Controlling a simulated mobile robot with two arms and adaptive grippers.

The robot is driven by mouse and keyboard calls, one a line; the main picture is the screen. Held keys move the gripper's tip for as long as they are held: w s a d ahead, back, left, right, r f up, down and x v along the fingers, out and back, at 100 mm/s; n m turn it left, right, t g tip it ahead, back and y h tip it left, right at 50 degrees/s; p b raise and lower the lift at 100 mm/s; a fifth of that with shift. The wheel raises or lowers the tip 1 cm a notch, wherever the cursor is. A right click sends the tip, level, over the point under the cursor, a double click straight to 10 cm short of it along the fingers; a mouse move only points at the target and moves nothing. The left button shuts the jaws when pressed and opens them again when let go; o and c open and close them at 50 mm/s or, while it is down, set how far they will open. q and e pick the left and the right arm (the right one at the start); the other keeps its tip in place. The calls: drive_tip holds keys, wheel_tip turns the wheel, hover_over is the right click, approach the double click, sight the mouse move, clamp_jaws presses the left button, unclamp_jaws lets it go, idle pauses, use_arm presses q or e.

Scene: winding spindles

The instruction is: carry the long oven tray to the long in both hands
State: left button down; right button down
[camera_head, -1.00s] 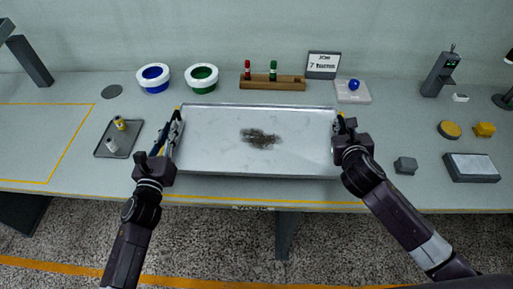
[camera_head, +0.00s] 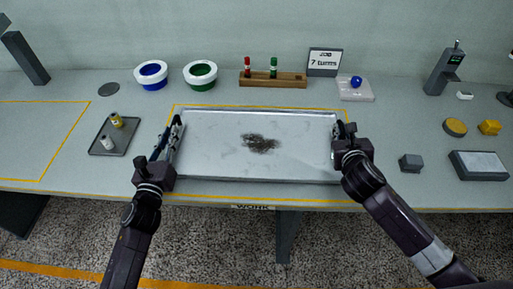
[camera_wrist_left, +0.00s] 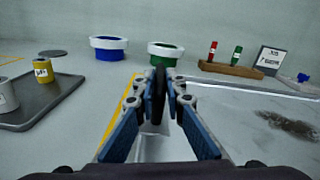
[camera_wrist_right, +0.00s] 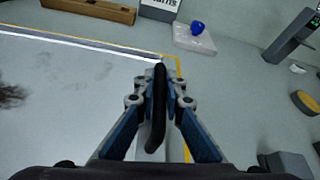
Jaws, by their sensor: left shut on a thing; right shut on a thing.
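The long oven tray (camera_head: 220,160) is a wide, shallow silver pan with a dark stain near its middle. It lies in the yellow-outlined work area of the bench in the head view; I cannot tell whether it touches the bench. My left gripper (camera_head: 172,142) is shut on the tray's left end, and a dark handle shows between its fingers in the left wrist view (camera_wrist_left: 158,95). My right gripper (camera_head: 342,138) is shut on the right end, around a dark handle in the right wrist view (camera_wrist_right: 158,108).
Behind the tray are a blue-centred bowl (camera_head: 151,85), a green-centred bowl (camera_head: 201,86), a wooden rack (camera_head: 290,82) with red and green pegs, and a sign (camera_head: 324,62). A small dark tray (camera_head: 107,148) is at left. A grey block (camera_head: 411,163) is at right.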

use_arm(q)
drive_tip(key=shift+w+a+f+b, duration=0.1)
drive_tip(key=shift+f+b, duration=0.2)
drive_tip(key=shift+b, duration=0.05)
use_arm(e)
drive_tip(key=shift+f, duration=0.35)
use_arm(q)
drive_tip(key=c, duration=2.3)
unclamp_jaws()
drive_tip(key=shift+f, duration=0.1)
use_arm(e)
drive_tip(key=c, duration=2.3)
unclamp_jaws()
drive_tip(key=shift+f, duration=0.1)
drive_tip(key=shift+c, duration=0.2)
use_arm(q)
drive_tip(key=o, duration=0.3)
drive_tip(key=shift+s, duration=0.2)
use_arm(e)
drive_tip(key=o, duration=0.3)
drive_tip(key=shift+s, duration=0.1)
use_arm(q)
drive_tip(key=s, duration=0.8)
drive_tip(key=s+a, duration=0.1)
drive_tip(key=s, duration=0.2)
drive_tip(key=shift+s, duration=0.4)
use_arm(e)
drive_tip(key=v, duration=1.2)
